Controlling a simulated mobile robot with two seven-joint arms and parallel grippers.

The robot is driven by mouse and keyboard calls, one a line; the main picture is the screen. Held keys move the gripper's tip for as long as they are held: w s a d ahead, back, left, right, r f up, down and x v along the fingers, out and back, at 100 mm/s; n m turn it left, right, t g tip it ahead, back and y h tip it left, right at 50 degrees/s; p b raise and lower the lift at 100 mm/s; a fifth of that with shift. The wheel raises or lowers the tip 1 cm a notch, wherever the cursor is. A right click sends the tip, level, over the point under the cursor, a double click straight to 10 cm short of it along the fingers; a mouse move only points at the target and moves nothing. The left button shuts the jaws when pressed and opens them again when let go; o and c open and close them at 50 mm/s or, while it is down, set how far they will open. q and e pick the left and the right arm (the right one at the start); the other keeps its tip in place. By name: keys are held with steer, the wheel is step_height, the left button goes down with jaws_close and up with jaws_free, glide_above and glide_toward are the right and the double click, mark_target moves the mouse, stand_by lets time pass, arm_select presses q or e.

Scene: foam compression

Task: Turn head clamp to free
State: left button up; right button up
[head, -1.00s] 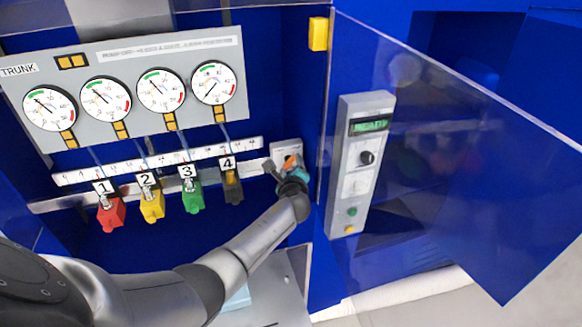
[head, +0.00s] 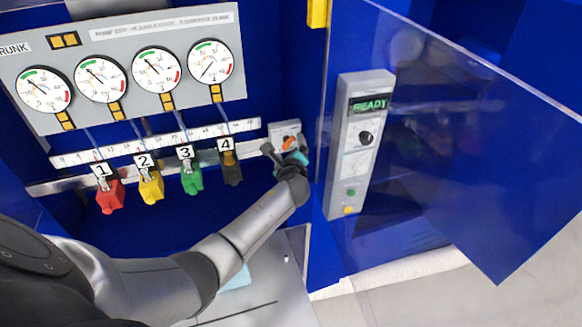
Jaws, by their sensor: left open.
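A small orange lever (head: 288,143), which looks like the head clamp's handle, sits on a light grey plate (head: 284,128) low on the blue back wall, right of the numbered row. My left gripper (head: 284,152) is at this lever, with its dark fingers open around or beside it. The gripper covers part of the lever and plate, so I cannot tell whether the fingers touch it. A teal part shows right at the gripper. The lever's exact angle is too small to read. My right gripper is not in view.
Several gauges (head: 212,62) hang on a grey panel above numbered coloured blocks, with block 4 (head: 231,168) nearest my gripper. A grey control box (head: 360,145) reading READY is on the right. A clear blue-tinted door (head: 460,150) stands open on the right.

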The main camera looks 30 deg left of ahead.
arm_select(q)
steer(key=v, duration=1.4)
steer(key=shift+f, duration=0.1)
